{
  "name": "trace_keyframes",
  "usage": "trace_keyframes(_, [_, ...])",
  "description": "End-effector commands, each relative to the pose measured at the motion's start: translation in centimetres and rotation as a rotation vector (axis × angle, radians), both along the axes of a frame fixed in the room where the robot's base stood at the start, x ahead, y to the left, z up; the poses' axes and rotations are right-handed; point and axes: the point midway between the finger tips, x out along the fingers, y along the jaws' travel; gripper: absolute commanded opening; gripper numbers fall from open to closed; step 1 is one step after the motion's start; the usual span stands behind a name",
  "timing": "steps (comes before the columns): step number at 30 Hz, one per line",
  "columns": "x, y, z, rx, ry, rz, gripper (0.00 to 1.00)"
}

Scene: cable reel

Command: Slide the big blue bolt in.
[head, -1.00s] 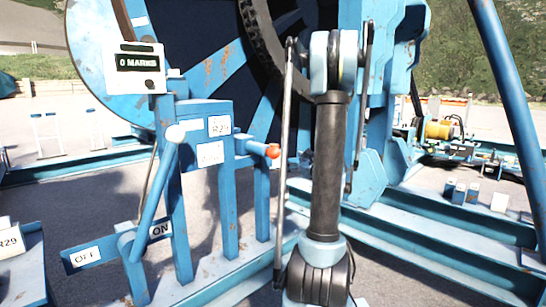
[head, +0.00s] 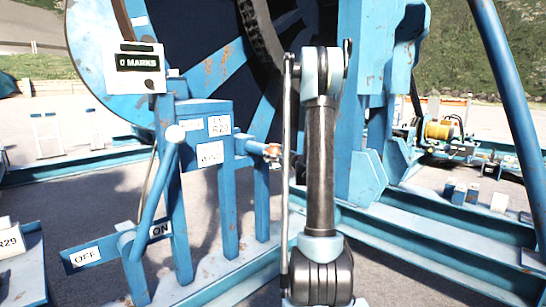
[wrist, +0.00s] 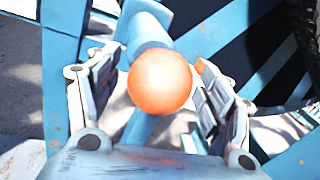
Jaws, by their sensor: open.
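The big blue bolt (head: 248,145) is a horizontal blue bar on the blue stand, with an orange-red ball on its right end. In the wrist view the bolt (wrist: 147,30) runs away from me behind its orange ball (wrist: 160,82). My gripper (wrist: 156,72) is open, with one finger on each side of the ball. A gap shows at the left finger; whether the right finger touches the ball I cannot tell. In the head view the gripper is mostly hidden behind my arm, and the ball (head: 272,151) is partly covered.
A blue lever with a white knob (head: 172,134) stands left of the bolt, above OFF and ON plates. The large reel (head: 225,70) rises behind the stand. Blue rails (head: 420,240) cross the ground at right.

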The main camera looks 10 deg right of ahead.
Motion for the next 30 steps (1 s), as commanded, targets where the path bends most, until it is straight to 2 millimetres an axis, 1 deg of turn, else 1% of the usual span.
trace_keyframes(4, [0.5, 0.2, 0.0, 0.0, 0.0, -0.001, 0.73])
trace_keyframes(11, [0.6, 0.3, 0.0, 0.0, 0.0, -0.001, 0.73])
trace_keyframes(12, [0.6, 0.3, 0.0, 0.0, 0.0, -0.001, 0.71])
trace_keyframes(14, [0.6, 0.3, 0.0, 0.0, 0.0, -0.001, 0.57])
trace_keyframes(15, [0.6, 0.3, 0.0, 0.0, 0.0, -0.001, 0.48])
trace_keyframes(17, [0.6, 0.3, 0.0, 0.0, 0.0, -0.001, 0.34])
trace_keyframes(18, [0.6, 0.3, 0.0, 0.0, 0.0, -0.001, 0.25])
trace_keyframes(20, [0.6, 0.3, 0.0, 0.0, 0.0, 0.0, 0.12])
trace_keyframes(21, [0.6, 0.3, 0.0, 0.0, 0.0, 0.0, 0.1])
trace_keyframes(25, [1.2, 0.7, 0.0, 0.0, 0.0, 0.001, 0.1])
trace_keyframes(29, [3.3, 2.3, 0.0, 0.0, 0.001, 0.003, 0.1])
trace_keyframes(30, [4.1, 3.0, 0.0, 0.0, 0.0, 0.005, 0.1])
